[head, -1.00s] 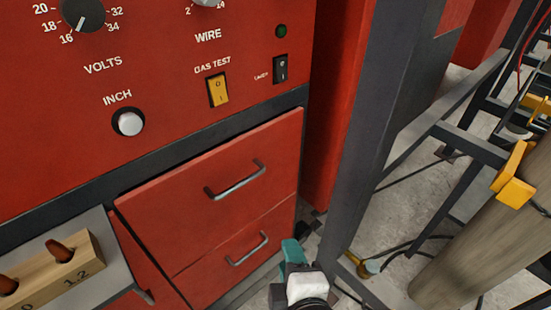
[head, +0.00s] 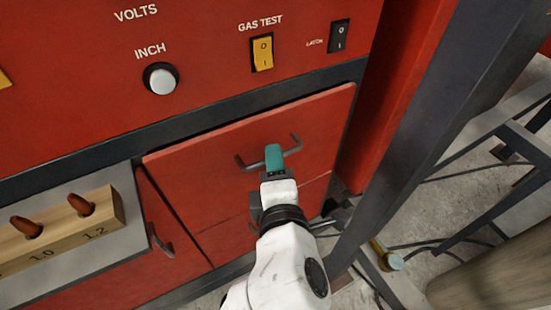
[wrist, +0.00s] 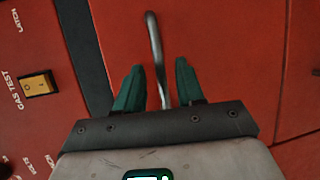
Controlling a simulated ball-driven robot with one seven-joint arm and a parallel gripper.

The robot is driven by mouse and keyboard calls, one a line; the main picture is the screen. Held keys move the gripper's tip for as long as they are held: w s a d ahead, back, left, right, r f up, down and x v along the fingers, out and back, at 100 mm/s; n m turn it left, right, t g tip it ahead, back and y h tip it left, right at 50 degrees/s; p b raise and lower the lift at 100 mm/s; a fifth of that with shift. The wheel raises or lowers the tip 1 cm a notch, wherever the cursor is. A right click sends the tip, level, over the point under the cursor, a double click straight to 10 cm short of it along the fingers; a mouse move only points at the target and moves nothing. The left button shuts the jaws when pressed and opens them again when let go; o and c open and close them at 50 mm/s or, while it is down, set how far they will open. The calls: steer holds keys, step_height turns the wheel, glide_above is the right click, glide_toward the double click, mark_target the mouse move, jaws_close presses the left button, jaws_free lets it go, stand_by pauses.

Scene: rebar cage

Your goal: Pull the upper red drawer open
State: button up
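The upper red drawer (head: 200,172) looks closed under the dark strip of the red machine. Its grey bar handle (head: 243,163) is partly hidden by my gripper (head: 274,157) in the head view. In the wrist view, the handle (wrist: 153,40) runs between the two teal fingers of my gripper (wrist: 160,72), with a gap visible on either side. The fingers are open and do not visibly pinch the handle. The drawer front (wrist: 210,40) fills the middle of the wrist view.
A grey shelf (head: 75,268) with a wooden peg block (head: 70,235) juts out at left. A dark steel post (head: 425,140) stands close at right. Cables lie on the floor by the post.

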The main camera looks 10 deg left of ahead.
steer(key=shift+w+f, duration=0.15)
steer(key=shift+w, duration=0.3)
jaws_close()
stand_by(0.5)
